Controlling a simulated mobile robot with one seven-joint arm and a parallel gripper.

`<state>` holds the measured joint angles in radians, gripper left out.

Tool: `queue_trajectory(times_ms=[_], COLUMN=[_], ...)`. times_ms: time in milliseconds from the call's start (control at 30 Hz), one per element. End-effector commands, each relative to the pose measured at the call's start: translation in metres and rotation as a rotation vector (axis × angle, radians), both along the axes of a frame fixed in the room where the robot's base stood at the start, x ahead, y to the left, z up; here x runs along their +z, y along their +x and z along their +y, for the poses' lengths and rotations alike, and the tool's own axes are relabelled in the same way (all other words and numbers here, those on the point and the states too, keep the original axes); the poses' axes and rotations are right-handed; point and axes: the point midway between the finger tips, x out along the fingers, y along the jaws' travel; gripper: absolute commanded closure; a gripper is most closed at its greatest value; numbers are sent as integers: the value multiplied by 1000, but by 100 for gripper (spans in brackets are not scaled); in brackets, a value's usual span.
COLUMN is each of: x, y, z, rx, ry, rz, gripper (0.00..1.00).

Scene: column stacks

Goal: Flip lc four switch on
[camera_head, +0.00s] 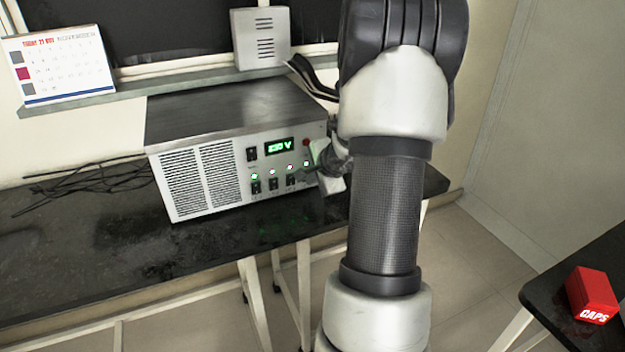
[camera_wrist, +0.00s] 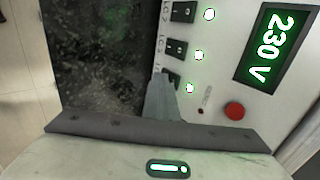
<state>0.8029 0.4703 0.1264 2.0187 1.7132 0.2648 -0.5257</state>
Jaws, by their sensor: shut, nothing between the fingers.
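The grey power unit (camera_head: 225,150) stands on the black bench, with a green "230 V" display (camera_head: 280,145) and a row of black switches on its front. In the head view the right end of the switch row is hidden by my gripper (camera_head: 312,174). In the wrist view, the switch nearest my gripper (camera_wrist: 161,80) is the last in the row (camera_wrist: 174,76), partly covered by the fingers; I cannot tell whether they touch it. The light beside it (camera_wrist: 190,88) glows, as do the other lights. My gripper is shut and empty.
A red button (camera_wrist: 235,111) sits close to my gripper on the panel. Loose black cables (camera_head: 85,188) lie left of the unit. The bench (camera_head: 130,250) is clear in front. A red box (camera_head: 592,294) is on another table at the right.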

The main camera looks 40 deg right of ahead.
Motion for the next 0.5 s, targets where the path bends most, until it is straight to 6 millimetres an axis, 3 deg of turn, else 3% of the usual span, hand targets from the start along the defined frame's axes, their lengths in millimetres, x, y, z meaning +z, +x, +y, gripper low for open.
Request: queue_trajectory(times_ms=[500], x=[18], y=[1], z=[0], rx=[2], ry=[-1], rz=[-2], gripper=[100])
